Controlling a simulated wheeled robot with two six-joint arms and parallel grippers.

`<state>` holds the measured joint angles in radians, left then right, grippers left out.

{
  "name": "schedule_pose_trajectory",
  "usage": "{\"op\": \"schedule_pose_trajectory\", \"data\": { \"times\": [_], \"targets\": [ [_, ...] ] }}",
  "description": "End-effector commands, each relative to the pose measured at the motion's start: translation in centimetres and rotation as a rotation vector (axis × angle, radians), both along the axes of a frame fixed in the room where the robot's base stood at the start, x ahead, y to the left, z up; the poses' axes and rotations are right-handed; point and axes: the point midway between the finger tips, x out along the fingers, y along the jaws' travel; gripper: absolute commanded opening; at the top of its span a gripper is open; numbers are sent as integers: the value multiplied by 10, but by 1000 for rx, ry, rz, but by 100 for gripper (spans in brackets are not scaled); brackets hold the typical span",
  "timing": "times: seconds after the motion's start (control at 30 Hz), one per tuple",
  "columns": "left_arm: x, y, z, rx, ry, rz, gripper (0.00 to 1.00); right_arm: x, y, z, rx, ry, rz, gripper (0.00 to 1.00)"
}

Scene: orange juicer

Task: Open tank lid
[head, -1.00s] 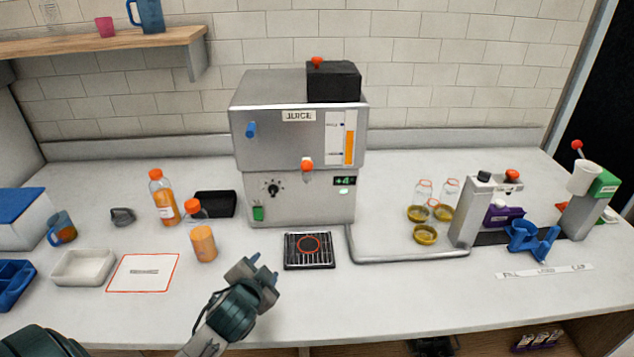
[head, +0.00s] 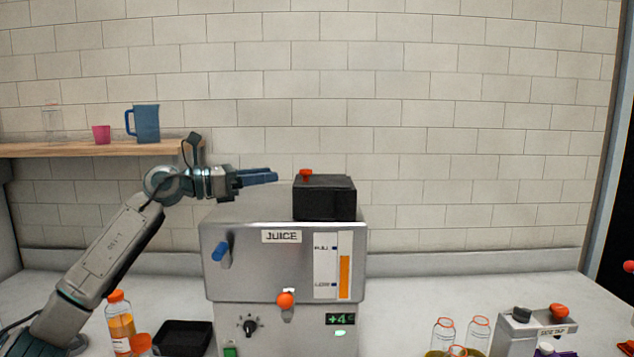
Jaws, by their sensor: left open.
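The juice machine (head: 240,290) stands in the middle, a silver box labelled JUICE with a level gauge on its front. The black tank lid (head: 325,199) sits shut on its top right, with a small red-orange knob (head: 305,173) at its upper left. My left gripper (head: 276,177) is open and empty. It points right, above the machine's top and just left of the lid, with its fingertips close to the red-orange knob but apart from it in the picture. My right gripper is not in view.
A wooden shelf (head: 80,150) with a blue pitcher (head: 146,122) and a pink cup (head: 101,134) is behind my left arm. Glass bottles (head: 443,334) and a capping device (head: 525,335) stand right.

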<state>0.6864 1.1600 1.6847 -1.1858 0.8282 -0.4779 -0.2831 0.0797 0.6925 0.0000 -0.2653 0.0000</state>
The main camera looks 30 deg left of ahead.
Motion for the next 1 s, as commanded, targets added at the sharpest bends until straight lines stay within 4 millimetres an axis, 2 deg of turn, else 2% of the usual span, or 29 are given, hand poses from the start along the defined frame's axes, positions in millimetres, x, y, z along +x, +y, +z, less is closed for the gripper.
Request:
{"op": "schedule_pose_trajectory", "data": {
  "times": [0.13, 0.3, 0.5, 0.77, 1.0],
  "targets": [
    [0, 6, 3, 43, 7, 12, 46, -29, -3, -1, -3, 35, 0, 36],
    [13, -4, 6, 40, 7, 8, 46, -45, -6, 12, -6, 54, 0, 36],
    [36, -22, 6, 37, 6, 7, 46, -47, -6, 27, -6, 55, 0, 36],
    [66, -44, 5, 37, 9, 8, 46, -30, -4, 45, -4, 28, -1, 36],
    [82, -55, 3, 39, 8, 10, 46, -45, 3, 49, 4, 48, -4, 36]
  ]
}}
